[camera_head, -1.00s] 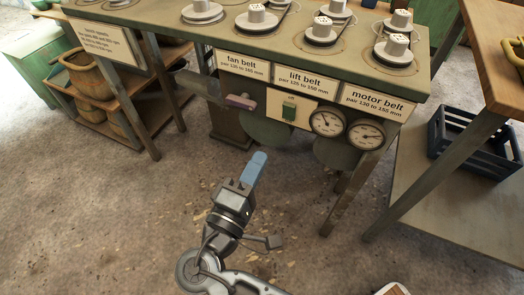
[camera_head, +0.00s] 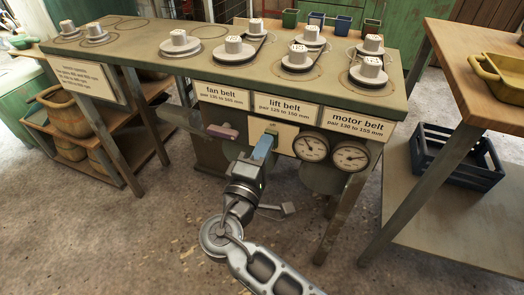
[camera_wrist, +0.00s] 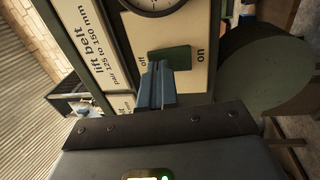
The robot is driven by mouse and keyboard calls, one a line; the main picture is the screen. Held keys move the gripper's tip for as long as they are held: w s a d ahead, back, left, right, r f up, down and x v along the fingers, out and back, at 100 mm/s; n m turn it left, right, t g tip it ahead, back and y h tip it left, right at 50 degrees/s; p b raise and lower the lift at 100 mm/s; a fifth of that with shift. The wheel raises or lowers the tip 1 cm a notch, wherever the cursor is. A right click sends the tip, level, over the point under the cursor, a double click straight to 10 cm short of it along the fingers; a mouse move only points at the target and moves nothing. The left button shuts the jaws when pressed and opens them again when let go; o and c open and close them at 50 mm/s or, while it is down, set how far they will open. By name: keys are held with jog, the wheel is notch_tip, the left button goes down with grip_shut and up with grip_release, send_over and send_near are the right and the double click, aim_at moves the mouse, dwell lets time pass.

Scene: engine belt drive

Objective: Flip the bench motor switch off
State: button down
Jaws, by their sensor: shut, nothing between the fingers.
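The bench motor switch is a green block on a pale plate (camera_head: 287,139) on the front of the green bench. In the head view the switch (camera_head: 272,130) is partly behind my gripper. In the wrist view the green switch (camera_wrist: 175,57) sits between the "off" label (camera_wrist: 143,62) and the "on" label (camera_wrist: 201,55). My gripper (camera_head: 264,146) has blue fingertips, shut and empty, just in front of the plate. In the wrist view the fingertips (camera_wrist: 157,72) are close to the switch, towards its "off" side. I cannot tell whether they touch it or which way it is tipped.
Two dials (camera_head: 330,152) are right of the plate. Belt pulleys (camera_head: 299,57) stand on the bench top. A wooden table (camera_head: 481,60) with a blue crate (camera_head: 455,155) below is at right.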

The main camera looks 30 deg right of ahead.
jog(key=r+p+v, duration=0.1)
jog(key=p+v, duration=0.2)
jog(key=v, duration=0.4)
jog(key=shift+a+g+y, duration=0.25)
jog(key=shift+g+y, duration=0.05)
jog(key=shift+y, duration=0.1)
dwell(0.4)
jog(key=shift+s+f, duration=0.15)
